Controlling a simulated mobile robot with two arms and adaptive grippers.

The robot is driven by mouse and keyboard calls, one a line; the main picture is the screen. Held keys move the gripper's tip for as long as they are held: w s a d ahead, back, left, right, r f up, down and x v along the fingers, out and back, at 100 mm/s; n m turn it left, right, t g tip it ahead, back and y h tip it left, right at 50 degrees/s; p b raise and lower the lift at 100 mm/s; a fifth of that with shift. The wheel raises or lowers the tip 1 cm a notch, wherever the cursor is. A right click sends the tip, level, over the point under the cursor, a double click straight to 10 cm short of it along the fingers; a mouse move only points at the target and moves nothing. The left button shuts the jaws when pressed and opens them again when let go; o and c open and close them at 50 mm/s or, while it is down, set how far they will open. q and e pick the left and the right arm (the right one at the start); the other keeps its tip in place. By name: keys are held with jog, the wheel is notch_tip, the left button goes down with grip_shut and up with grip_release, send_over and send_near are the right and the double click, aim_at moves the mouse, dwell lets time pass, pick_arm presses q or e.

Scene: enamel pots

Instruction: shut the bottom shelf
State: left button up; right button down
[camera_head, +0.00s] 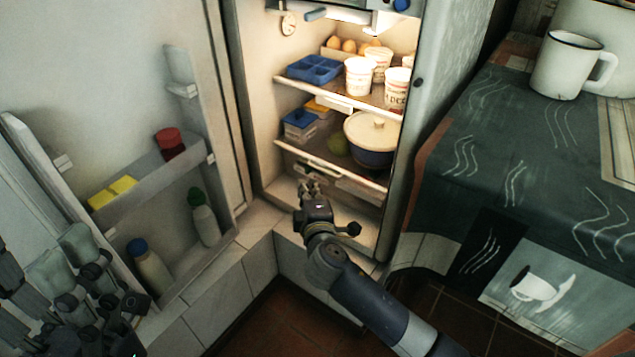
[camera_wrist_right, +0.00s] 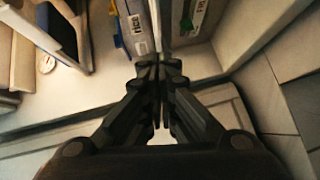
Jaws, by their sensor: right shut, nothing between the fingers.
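The fridge stands open, and its bottom shelf (camera_head: 372,184) is the lower of the two visible shelves. I cannot tell how far the shelf is slid out. My right gripper (camera_head: 310,187) is shut and empty in front of the fridge, just below the shelf's left front edge. In the right wrist view its fingers (camera_wrist_right: 160,68) are together, with labelled packages (camera_wrist_right: 135,25) beyond them. My left gripper (camera_head: 105,305) is at the lower left, its fingers unclear.
The upper shelf (camera_head: 290,84) holds a blue tray, white cups and eggs. The open door (camera_head: 80,190) with bottles and jars is at the left. A cloth-covered table (camera_head: 500,160) with a white mug (camera_head: 568,66) stands at the right.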

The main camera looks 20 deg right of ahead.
jog(key=w+d+b, duration=0.1)
jog(key=w, duration=0.1)
jog(key=w+d+f+b, duration=0.1)
jog(key=w+d, duration=0.1)
jog(key=shift+w+d+f, duration=0.1)
jog(key=shift+w+d, duration=0.1)
jog(key=shift+w+d+p, duration=0.45)
jog(key=shift+w+d, duration=0.5)
jog(key=shift+d, duration=0.3)
